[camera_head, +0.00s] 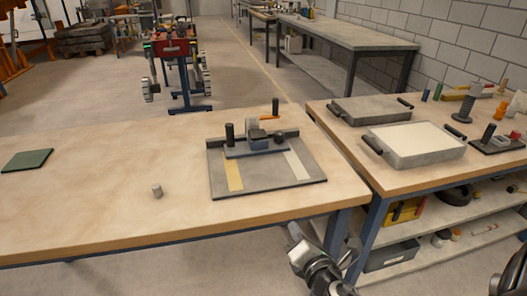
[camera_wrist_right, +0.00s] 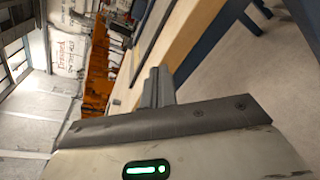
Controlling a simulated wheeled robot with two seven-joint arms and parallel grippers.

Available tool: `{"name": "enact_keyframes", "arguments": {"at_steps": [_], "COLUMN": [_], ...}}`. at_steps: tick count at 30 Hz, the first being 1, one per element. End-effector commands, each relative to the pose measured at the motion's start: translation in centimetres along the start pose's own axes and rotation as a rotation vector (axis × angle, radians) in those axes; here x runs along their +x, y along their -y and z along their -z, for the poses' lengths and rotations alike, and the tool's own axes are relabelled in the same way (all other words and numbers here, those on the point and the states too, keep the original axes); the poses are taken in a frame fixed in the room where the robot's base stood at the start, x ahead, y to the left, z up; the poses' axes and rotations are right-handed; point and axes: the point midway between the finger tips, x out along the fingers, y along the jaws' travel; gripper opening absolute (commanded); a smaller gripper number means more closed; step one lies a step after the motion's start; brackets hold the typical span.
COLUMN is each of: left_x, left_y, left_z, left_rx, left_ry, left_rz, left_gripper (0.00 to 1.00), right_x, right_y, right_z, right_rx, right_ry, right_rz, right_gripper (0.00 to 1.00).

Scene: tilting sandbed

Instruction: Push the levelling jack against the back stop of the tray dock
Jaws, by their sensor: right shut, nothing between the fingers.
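The tray dock (camera_head: 309,188) is a dark grey plate on the wooden table, with a yellow strip and a pale strip on it. A low back stop (camera_head: 213,142) runs along its far edge. The levelling jack (camera_head: 257,146), a blue-grey piece with a dark upper part, sits at the far middle of the dock. Whether it touches the back stop I cannot tell. My right gripper (camera_head: 296,238) is low in front of the table's near edge, apart from dock and jack. Its fingers (camera_wrist_right: 156,88) are shut and empty in the right wrist view. My left gripper is out of view.
A second table at right holds a sand-filled tray (camera_head: 416,157), a grey lidded tray (camera_head: 370,109) and small parts. A gap separates the tables at the front.

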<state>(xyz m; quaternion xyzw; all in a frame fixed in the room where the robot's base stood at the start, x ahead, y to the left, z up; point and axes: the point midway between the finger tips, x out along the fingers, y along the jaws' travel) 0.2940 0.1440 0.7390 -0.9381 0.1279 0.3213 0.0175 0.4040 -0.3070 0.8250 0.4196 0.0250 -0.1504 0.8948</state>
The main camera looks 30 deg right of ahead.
Motion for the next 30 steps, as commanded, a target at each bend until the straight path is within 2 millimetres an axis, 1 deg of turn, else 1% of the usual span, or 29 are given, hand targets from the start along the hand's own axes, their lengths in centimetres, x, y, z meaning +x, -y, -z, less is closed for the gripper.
{"name": "enact_keyframes", "arguments": {"at_steps": [3,5,8,9,11,12,15,18,21,23,30], "left_x": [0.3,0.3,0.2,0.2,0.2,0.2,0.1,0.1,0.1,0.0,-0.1], "left_y": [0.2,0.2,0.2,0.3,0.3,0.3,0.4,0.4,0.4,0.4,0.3], "left_z": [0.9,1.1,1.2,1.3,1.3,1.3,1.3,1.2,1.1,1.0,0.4], "left_rx": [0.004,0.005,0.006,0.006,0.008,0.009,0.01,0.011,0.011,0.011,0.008], "left_ry": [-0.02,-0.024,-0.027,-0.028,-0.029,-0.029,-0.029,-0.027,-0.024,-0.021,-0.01], "left_rz": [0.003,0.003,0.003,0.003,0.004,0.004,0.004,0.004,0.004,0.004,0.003], "left_gripper": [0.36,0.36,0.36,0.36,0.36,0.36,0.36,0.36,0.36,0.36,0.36], "right_x": [-1.2,-1.9,-3.4,-4.2,-5.5,-6.6,-9.2,-11.2,-12.2,-12.5,-12.6], "right_y": [0.4,0.6,0.8,0.9,0.9,0.8,0.3,-0.3,-0.7,-0.8,-0.9], "right_z": [2.2,3.4,5.9,7.0,8.9,10.3,13.4,15.4,16.4,16.6,16.7], "right_rx": [0.279,0.439,0.745,0.884,1.105,1.259,1.617,1.858,1.984,2.017,2.026], "right_ry": [-0.065,-0.099,-0.162,-0.188,-0.227,-0.251,-0.292,-0.305,-0.307,-0.306,-0.306], "right_rz": [0.044,0.076,0.153,0.197,0.273,0.337,0.508,0.647,0.729,0.751,0.756], "right_gripper": [0.0,0.0,0.0,0.0,0.0,0.0,0.0,0.0,0.0,0.0,0.0]}}
